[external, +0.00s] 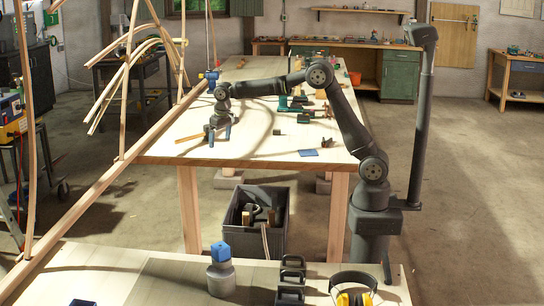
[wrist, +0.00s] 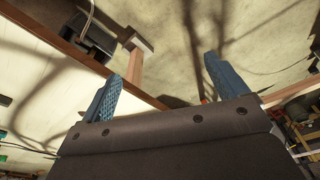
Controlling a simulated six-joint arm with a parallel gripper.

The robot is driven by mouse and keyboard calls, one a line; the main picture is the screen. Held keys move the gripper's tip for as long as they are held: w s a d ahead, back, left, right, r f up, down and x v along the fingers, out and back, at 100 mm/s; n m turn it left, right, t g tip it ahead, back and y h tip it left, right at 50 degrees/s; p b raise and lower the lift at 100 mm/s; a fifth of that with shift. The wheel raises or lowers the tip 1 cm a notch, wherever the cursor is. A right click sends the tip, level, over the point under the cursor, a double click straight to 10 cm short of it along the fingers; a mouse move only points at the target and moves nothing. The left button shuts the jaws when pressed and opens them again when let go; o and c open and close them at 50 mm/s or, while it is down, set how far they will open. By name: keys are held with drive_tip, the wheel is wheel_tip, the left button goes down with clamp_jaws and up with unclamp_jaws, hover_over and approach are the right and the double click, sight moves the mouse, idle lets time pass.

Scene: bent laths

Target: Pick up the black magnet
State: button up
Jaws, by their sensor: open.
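I cannot surely pick out the black magnet. A small dark block (external: 277,132) lies on the long wooden table, right of my gripper, and a dark brownish piece (external: 326,143) lies farther right. Both are too small to identify. My gripper (external: 219,132) is low over the left part of that table, its blue fingers pointing down. In the wrist view my gripper (wrist: 162,68) has its two blue fingers wide apart with nothing between them. No magnet can be made out in the wrist view.
A thin wooden strip (external: 189,138) lies left of my gripper. A blue flat piece (external: 308,152) and green tools (external: 298,106) are on the table. A long wooden beam (external: 118,168) runs along the left. Black handled blocks (external: 291,277) stand on the front bench.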

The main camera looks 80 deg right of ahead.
drive_tip(key=c, duration=0.4)
drive_tip(key=shift+c, duration=0.2)
drive_tip(key=m+g+h, duration=0.1)
drive_tip(key=m+h, duration=0.3)
drive_tip(key=m, duration=0.9)
hover_over(277, 130)
drive_tip(key=a, duration=0.3)
wheel_tip(277, 130, down, 10)
drive_tip(key=shift+d+r, duration=0.1)
drive_tip(key=shift+a+x, duration=0.2)
drive_tip(key=shift+x, duration=3.05)
